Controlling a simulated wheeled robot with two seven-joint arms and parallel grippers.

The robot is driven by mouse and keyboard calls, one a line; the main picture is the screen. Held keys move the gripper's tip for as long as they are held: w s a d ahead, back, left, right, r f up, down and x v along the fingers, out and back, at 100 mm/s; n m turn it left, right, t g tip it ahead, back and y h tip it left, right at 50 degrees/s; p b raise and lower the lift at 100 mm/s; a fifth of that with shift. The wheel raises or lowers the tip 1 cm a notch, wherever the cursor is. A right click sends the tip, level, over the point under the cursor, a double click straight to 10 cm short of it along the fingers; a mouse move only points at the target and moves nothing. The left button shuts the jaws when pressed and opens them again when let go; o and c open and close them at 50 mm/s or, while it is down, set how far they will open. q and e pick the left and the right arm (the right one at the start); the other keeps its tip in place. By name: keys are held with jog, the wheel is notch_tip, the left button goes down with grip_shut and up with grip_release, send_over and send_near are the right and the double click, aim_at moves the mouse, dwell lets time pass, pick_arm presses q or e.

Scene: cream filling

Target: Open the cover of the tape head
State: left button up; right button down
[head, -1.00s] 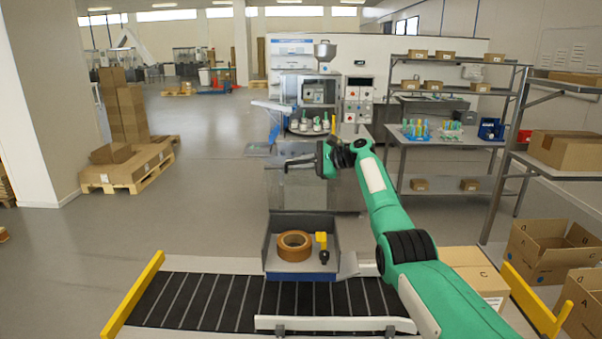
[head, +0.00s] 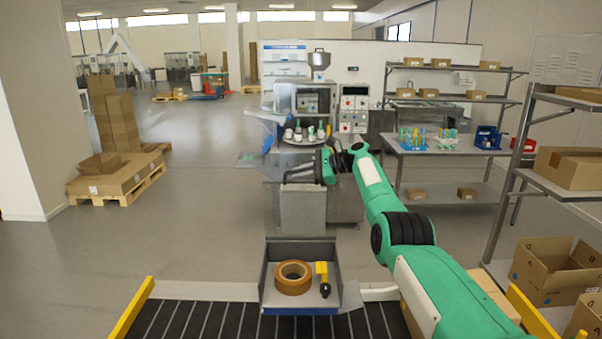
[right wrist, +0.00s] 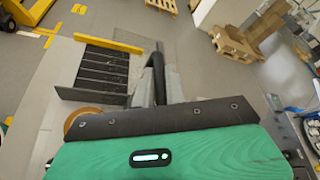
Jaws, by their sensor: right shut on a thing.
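My right gripper (head: 300,176) reaches forward to the grey filling machine and is shut near the top of the grey box-shaped part (head: 302,208) at its front. In the right wrist view its two grey fingers (right wrist: 158,88) close on a dark bar (right wrist: 158,66). Whether this bar belongs to the tape head cover cannot be told. A faint see-through panel (head: 252,159) sticks out to the left of the grey part. My left gripper is not in view.
An open grey tray (head: 267,285) in front holds a brown tape roll (head: 293,278) and a yellow-black tool (head: 323,278). A dark conveyor (head: 215,318) runs below. Tubes (head: 308,135) stand on the machine.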

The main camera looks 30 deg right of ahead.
jog(key=shift+f, duration=0.1)
jog(key=c, duration=1.5)
grip_release()
jog(key=shift+o, duration=0.2)
jog(key=shift+s+d+b, duration=0.35)
jog(key=shift+d, duration=0.05)
notch_tip(320, 180, up, 4)
jog(key=b, duration=0.5)
send_over(338, 187)
jog(key=shift+w+d, duration=0.1)
jog(key=shift+s+d+r+b, duration=0.3)
jog(key=shift+s+d, duration=0.15)
jog(key=shift+s, duration=0.05)
